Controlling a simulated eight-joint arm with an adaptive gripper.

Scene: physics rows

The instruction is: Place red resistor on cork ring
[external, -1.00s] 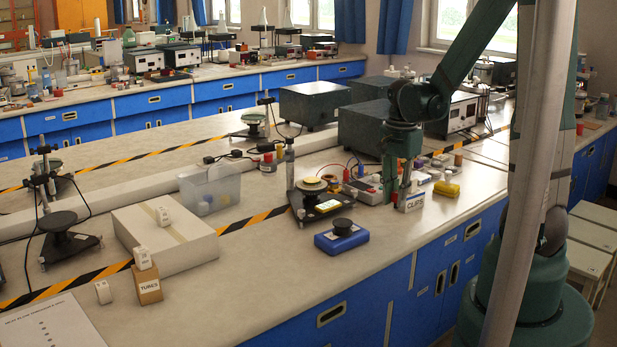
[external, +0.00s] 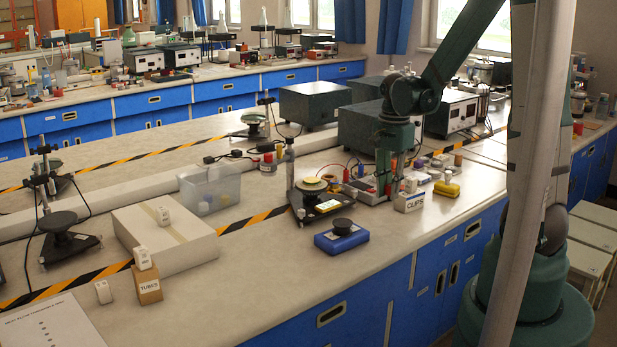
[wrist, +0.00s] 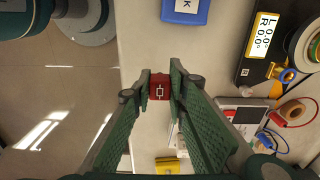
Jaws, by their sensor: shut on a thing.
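The red resistor (wrist: 159,87) is a small red block with a white symbol on its face. In the wrist view my gripper (wrist: 160,79) is shut on it, one green fingertip on each side. In the external view my gripper (external: 390,190) is over the right-hand part of the bench, beside the CLIPS box; the resistor is too small to make out well there.
A blue scale (external: 341,238) with a black pan stands near the bench's front edge. A black stand with a display (wrist: 262,39) is left of my gripper in the external view. The CLIPS box (external: 409,202) and a yellow block (external: 446,190) are close by. Cables lie near the ring.

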